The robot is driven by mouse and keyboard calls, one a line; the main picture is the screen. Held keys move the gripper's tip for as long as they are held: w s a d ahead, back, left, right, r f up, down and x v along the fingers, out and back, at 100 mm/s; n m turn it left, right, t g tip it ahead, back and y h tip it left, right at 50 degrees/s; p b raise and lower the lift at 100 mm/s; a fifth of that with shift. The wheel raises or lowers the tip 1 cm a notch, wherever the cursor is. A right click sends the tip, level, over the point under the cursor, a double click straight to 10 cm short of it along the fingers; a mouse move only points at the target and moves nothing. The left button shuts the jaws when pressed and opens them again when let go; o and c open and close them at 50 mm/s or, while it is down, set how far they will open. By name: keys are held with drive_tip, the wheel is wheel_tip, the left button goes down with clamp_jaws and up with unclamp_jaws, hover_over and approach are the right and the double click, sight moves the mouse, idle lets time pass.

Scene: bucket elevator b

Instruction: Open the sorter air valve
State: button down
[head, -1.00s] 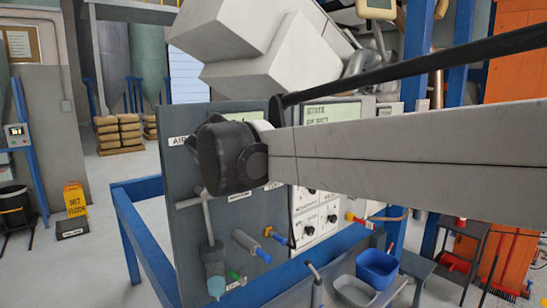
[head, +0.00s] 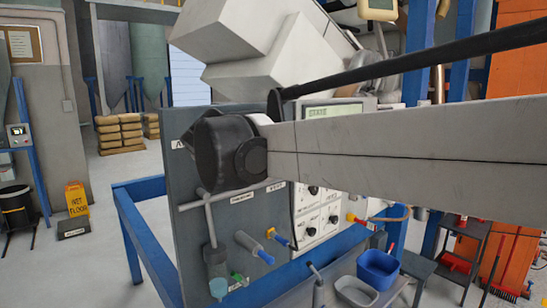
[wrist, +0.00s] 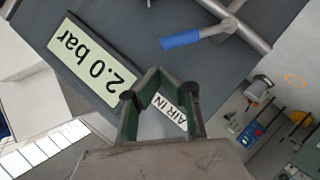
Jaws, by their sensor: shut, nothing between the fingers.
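The blue valve handle (wrist: 182,39) sits on a grey lever fixed to a metal pipe (wrist: 243,28) in the upper part of the wrist view. My gripper (wrist: 158,76) is shut and empty. It appears below the handle in the picture and apart from it, with the AIR IN label (wrist: 170,108) visible between the finger links. In the head view my dark wrist covers this part of the grey panel (head: 185,235). The handle and my fingertips cannot be made out there.
A pressure display (wrist: 92,62) reads 2.0 bar, upside down. In the head view a blue-tipped fitting (head: 254,247) sticks out low on the panel. A blue frame rail (head: 128,235) runs left, with a blue bin (head: 378,268) at the lower right. The floor left is mostly clear.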

drive_tip(key=r+b+v, duration=0.1)
drive_tip(key=b+v, duration=0.1)
drive_tip(key=v, duration=0.9)
drive_tip(key=shift+a, duration=0.3)
drive_tip(key=shift+w+f, duration=0.1)
drive_tip(key=s+d+f+m+g+h+b, duration=0.1)
drive_tip(key=s+d+f+m+h+b, duration=0.15)
drive_tip(key=d+f, duration=0.8)
drive_tip(key=s+d+f+m+g+h+b, duration=0.15)
drive_tip(key=d+f+m, duration=0.4)
drive_tip(key=d, duration=0.75)
drive_tip(key=s+d+f+m+g+b, duration=0.1)
drive_tip(key=s+d+f+m+b, duration=0.1)
drive_tip(key=s+d+f, duration=0.3)
drive_tip(key=s+d+f+m+g+b, duration=0.1)
drive_tip(key=s+d+f, duration=0.3)
drive_tip(key=f, duration=0.7)
drive_tip(key=s+d+f+m+g+b, duration=0.1)
drive_tip(key=s+d+f+m+b, duration=0.2)
drive_tip(key=s+d+f, duration=0.2)
drive_tip(key=s+f, duration=0.3)
drive_tip(key=f, duration=0.1)
drive_tip(key=shift+s+d, duration=0.3)
drive_tip(key=shift+d, duration=0.05)
